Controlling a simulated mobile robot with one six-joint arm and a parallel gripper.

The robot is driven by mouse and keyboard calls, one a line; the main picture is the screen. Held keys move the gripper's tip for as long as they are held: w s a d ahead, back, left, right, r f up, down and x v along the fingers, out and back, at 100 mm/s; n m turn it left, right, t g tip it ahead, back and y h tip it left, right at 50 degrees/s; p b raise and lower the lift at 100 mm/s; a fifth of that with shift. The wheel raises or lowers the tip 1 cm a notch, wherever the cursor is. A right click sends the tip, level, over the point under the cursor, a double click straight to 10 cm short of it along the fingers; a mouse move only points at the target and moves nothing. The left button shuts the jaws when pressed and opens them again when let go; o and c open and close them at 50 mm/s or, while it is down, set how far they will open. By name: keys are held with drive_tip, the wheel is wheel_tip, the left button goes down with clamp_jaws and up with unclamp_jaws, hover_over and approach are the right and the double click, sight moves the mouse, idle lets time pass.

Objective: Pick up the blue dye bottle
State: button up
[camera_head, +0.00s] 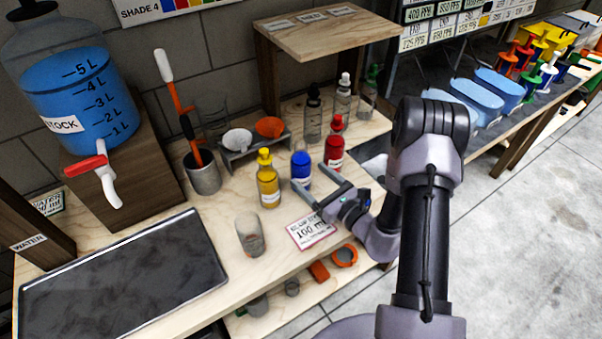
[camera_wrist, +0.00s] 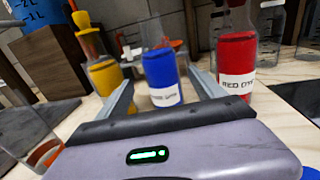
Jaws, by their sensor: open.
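The blue dye bottle (camera_head: 301,168) stands upright on the wooden bench between a yellow bottle and a red bottle. It has blue liquid and a white label, and it also shows in the wrist view (camera_wrist: 161,72). My gripper (camera_head: 317,190) is open, with its two fingers pointing at the blue bottle. In the wrist view the gripper (camera_wrist: 163,95) has the blue bottle in line between its fingertips. The bottle seems at or just beyond the tips; I cannot tell whether either finger touches it.
The yellow bottle (camera_head: 268,182) stands close left and the red dye bottle (camera_head: 334,145) close right of the blue one. Funnels on a grey stand (camera_head: 252,150) are behind. A clear beaker (camera_head: 250,236) and a printed card (camera_head: 311,230) lie nearer the bench's front edge.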

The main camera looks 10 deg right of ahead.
sight(308, 172)
drive_tip(key=x, duration=0.1)
drive_tip(key=b+x, duration=0.1)
drive_tip(key=x, duration=0.3)
drive_tip(key=shift+w+r, duration=0.25)
drive_tip(key=shift+r, duration=0.05)
clamp_jaws()
